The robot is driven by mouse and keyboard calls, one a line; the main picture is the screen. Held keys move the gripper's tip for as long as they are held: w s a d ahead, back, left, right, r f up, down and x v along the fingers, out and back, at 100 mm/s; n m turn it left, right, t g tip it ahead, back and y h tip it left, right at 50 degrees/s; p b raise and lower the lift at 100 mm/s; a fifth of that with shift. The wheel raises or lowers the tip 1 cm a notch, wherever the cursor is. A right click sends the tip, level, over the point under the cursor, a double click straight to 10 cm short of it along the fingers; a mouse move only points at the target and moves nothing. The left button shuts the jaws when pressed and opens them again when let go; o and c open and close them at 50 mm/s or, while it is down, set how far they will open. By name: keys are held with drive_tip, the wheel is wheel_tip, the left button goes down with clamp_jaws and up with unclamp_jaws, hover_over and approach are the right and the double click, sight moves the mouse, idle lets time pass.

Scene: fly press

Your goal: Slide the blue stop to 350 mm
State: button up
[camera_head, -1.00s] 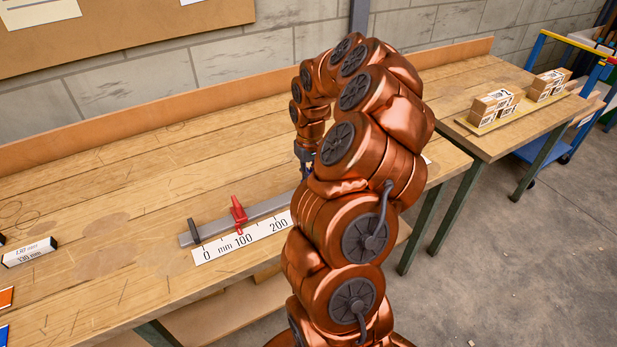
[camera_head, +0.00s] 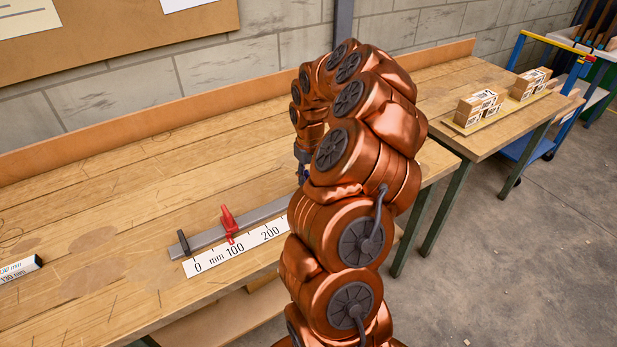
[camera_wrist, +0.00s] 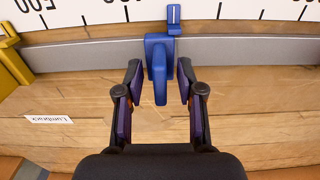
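The blue stop (camera_wrist: 158,68) sits on the grey rail (camera_wrist: 90,54) in the wrist view. Its slotted pointer tab reaches over the white scale (camera_wrist: 200,12), which appears upside down. A partly cut-off 500 shows at the left; the number under the tab is not readable. My gripper (camera_wrist: 160,88) is open, with one finger on each side of the blue stop's handle and visible gaps on both sides. In the head view my arm hides most of the gripper, the blue stop and the scale beyond about 200.
A red stop (camera_head: 229,222) stands on the rail near the scale's 100 mark. A yellow stop (camera_wrist: 12,62) is at the left of the wrist view. A dark end block (camera_head: 183,243) closes the rail's zero end. The bench (camera_head: 110,210) is largely clear behind the rail.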

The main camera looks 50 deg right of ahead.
wheel_tip(320, 180, up, 12)
idle(0.6)
idle(0.5)
